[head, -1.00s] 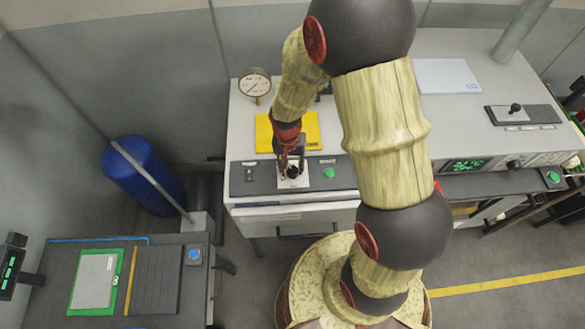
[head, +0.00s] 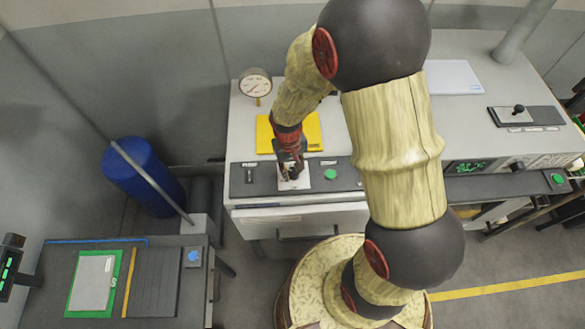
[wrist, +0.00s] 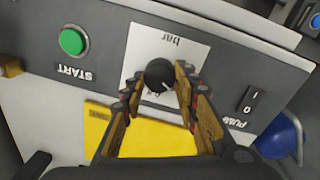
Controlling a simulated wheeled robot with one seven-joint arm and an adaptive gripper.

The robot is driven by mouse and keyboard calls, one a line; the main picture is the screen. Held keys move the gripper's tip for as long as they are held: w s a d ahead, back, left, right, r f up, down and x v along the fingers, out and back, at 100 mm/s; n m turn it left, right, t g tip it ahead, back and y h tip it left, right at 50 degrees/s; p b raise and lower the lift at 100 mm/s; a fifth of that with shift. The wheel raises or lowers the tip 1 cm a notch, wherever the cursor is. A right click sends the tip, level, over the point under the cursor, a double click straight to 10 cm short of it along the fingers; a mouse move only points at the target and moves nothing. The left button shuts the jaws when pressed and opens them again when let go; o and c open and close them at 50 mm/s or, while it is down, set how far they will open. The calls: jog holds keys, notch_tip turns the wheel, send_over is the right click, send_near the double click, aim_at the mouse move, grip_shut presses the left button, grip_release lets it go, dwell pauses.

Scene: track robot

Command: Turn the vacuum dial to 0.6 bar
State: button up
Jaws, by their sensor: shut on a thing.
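The vacuum dial (wrist: 159,74) is a round black knob on a white plate (wrist: 143,44) marked "bar", on the dark control panel (head: 245,187). In the wrist view the plate appears upside down, and most scale marks are hidden behind the knob and fingers. My gripper (wrist: 159,78) has one finger on each side of the dial and is shut on it. In the head view my gripper (head: 291,175) points down at the white plate and mostly hides the dial. The gauge (head: 255,83) stands behind the panel; its reading is too small to tell.
The green START button (wrist: 73,40) and the PUMP switch (wrist: 250,105) flank the dial. A yellow sheet (head: 314,133) lies behind the panel. A blue cylinder (head: 140,175) stands on the floor at left, with a side bench (head: 190,300) in front.

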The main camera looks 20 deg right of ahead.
aim_at(290, 171)
dwell(0.3)
jog(key=o, duration=1.1)
jog(key=shift+o, duration=0.3)
jog(key=shift+r, duration=0.1)
notch_tip(290, 171, up, 12)
jog(key=shift+a, duration=0.35)
jog(key=s+f+t+b, duration=0.2)
jog(key=s+t+b, duration=0.3)
jog(key=s+b, duration=0.9)
jog(key=d+b, duration=0.1)
jog(key=b, duration=0.8)
jog(key=shift+s+f+t+y, duration=0.2)
jog(key=shift+f+t+y, duration=0.05)
jog(key=shift+t+y, duration=0.05)
